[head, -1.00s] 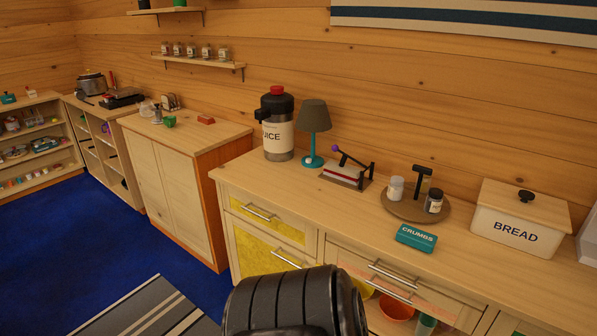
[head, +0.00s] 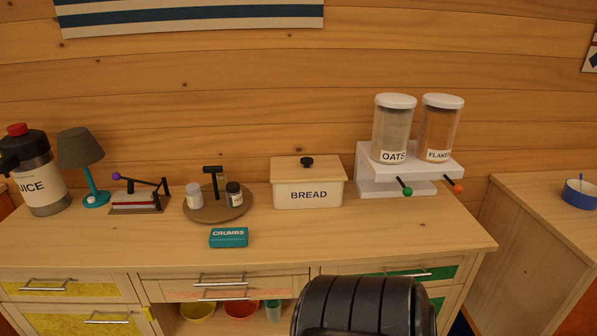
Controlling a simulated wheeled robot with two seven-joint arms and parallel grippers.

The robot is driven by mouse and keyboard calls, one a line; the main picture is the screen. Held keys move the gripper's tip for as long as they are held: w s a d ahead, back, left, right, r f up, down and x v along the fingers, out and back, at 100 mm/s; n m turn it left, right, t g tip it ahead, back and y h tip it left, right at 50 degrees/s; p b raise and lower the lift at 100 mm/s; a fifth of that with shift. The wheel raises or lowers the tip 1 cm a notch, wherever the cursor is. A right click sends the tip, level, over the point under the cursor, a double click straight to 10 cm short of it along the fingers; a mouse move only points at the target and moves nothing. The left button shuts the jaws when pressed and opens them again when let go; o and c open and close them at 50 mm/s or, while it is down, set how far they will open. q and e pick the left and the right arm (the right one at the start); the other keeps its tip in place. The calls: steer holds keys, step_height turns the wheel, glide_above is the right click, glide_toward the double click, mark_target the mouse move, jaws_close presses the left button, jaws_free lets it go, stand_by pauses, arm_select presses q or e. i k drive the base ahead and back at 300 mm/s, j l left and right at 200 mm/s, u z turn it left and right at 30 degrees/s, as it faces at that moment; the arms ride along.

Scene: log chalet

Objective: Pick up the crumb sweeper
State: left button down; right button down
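The crumb sweeper is a small teal box (head: 229,237) with "CRUMBS" in white on it. It lies near the front edge of the wooden counter (head: 330,236), in front of the round tray and left of the bread box. Nothing is touching it. A dark, ribbed rounded part of my own body covers the bottom centre-right of the head view. No gripper fingers of mine show, on the left or on the right.
A round tray (head: 208,215) with jars stands just behind the teal box. The bread box (head: 308,188), cereal dispenser (head: 400,170), lamp (head: 81,150) and juice dispenser (head: 32,175) line the back. Drawers with handles (head: 220,281) lie below. The counter's front right is clear.

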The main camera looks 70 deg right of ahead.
mark_target(230, 236)
steer(key=z, duration=1.7)
steer(key=i+j, duration=0.15)
steer(key=i, duration=0.15)
